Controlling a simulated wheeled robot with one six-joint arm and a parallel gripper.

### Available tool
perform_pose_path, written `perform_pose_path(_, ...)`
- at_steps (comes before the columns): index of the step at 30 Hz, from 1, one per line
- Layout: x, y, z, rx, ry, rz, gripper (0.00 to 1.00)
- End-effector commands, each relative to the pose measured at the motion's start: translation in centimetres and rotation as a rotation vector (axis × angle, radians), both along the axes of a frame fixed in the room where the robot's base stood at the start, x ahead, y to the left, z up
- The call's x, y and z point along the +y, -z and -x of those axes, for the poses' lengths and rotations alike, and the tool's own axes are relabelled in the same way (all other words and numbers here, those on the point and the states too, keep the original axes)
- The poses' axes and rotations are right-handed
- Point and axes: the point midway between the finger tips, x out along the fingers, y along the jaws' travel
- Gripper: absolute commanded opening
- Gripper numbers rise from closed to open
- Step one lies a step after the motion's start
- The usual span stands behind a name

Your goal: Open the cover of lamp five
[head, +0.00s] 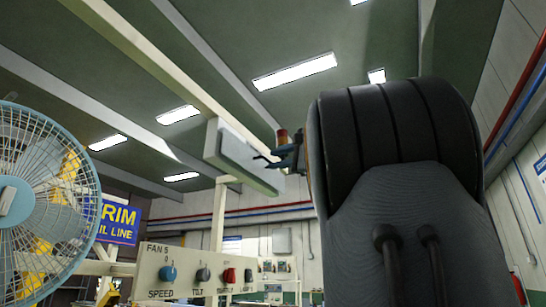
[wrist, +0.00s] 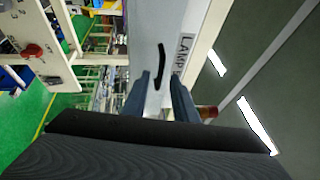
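The lamp cover (head: 240,155) is a long pale grey panel hung below a beam in the head view. In the wrist view, the cover (wrist: 150,30) carries a label reading "LAMP"; any number is cut off. A curved black handle (wrist: 161,65) stands on its face. My gripper (wrist: 161,90) has two dark blue fingers, apart, with the handle's lower end at or between their tips. I cannot tell whether they touch it. In the head view my gripper (head: 280,156) is at the cover's right part, partly hidden by a large black shape.
The large black padded shape (head: 400,200) fills the right; it crosses the wrist view's bottom. A caged blue fan (head: 45,200) stands left. A panel marked "FAN 5" (head: 205,274) has several knobs. A small red-amber cylinder (wrist: 207,112) is beside the right finger.

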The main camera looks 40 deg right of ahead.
Motion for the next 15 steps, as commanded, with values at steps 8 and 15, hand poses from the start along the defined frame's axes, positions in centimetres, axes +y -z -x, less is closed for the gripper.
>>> perform_pose_path(8,0.0,-0.5,-2.3,0.001,0.0,0.0,0.26)
perform_pose_path(15,0.0,-0.4,-2.5,0.001,0.001,0.001,0.26)
